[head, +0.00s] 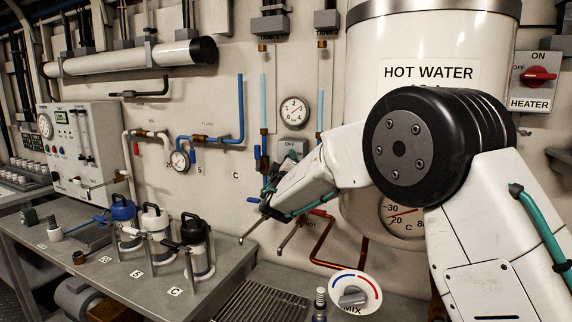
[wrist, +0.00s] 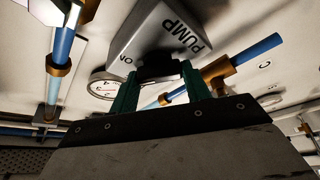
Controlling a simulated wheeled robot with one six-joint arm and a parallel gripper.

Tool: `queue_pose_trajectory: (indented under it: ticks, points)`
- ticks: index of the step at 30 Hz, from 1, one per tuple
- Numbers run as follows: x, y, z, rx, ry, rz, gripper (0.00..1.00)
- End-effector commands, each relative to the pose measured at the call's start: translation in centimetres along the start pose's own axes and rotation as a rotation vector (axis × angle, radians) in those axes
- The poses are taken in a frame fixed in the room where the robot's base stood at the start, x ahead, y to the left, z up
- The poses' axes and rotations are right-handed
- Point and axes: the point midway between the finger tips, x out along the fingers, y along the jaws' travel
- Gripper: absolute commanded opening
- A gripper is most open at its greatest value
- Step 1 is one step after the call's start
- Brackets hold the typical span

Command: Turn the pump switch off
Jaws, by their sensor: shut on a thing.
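The pump switch box (wrist: 165,30) is a grey housing marked PUMP and ON, seen tilted in the wrist view. Its dark knob (wrist: 158,66) sits between the two green fingers of my gripper (wrist: 158,76), which is shut on it. In the head view the pump switch box (head: 293,147) is on the wall left of the hot water tank, with OFF showing at its top. My arm and gripper cover its lower part there, so I cannot tell which way the knob points.
The hot water tank (head: 430,35) stands close behind my arm. A heater switch (head: 538,77) is at the right. A pressure gauge (head: 294,111) and blue pipes surround the pump switch. Several canisters and a MIX dial (head: 352,292) are on the bench below.

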Motion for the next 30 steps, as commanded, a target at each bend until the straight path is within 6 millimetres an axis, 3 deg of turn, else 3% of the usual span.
queue_pose_trajectory:
  ticks: [15, 30]
  points:
    - [0.01, 0.17, -0.19, -0.411, 0.003, -0.170, 0.25]
    - [-0.01, 0.07, -0.17, -0.582, 0.003, -0.241, 0.24]
